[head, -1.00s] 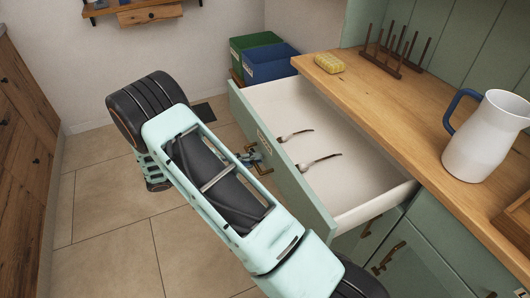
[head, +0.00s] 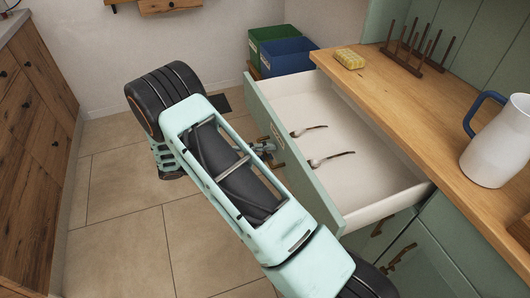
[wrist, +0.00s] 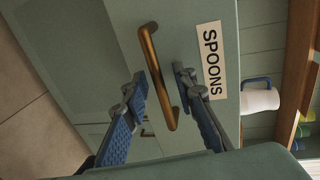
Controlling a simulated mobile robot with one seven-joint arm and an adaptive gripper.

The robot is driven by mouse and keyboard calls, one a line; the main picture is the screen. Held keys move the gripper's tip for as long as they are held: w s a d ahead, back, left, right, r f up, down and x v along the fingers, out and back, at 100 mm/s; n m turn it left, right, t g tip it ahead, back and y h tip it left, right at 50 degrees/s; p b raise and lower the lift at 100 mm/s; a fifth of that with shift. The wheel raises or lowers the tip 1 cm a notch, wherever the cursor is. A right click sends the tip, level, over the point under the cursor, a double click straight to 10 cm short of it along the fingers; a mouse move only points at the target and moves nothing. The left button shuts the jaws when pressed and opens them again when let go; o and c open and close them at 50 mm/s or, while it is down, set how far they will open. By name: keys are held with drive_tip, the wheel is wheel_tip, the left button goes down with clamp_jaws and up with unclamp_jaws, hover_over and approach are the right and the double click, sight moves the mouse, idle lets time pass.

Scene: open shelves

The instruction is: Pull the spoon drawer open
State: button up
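The spoon drawer (head: 290,152) is pulled well out of the green cabinet in the head view, with two small pieces of metal cutlery lying on its pale floor. In the wrist view its green front carries a white SPOONS label (wrist: 214,62) and a bronze bar handle (wrist: 153,62). My gripper (wrist: 158,82) has one finger on each side of the handle, with gaps visible, so it is open around the bar. In the head view my gripper (head: 263,149) is at the drawer front, and my arm hides part of that front.
The wooden counter (head: 440,140) holds a yellow sponge (head: 349,59), a dark peg rack (head: 414,55) and a white jug (head: 495,145) with a blue handle. Green and blue bins (head: 285,57) stand behind the drawer. The tiled floor (head: 125,215) left of my arm is clear.

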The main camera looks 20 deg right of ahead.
drive_tip(key=v, duration=1.2)
drive_tip(key=shift+w+r, duration=0.1)
drive_tip(key=shift+w, duration=0.05)
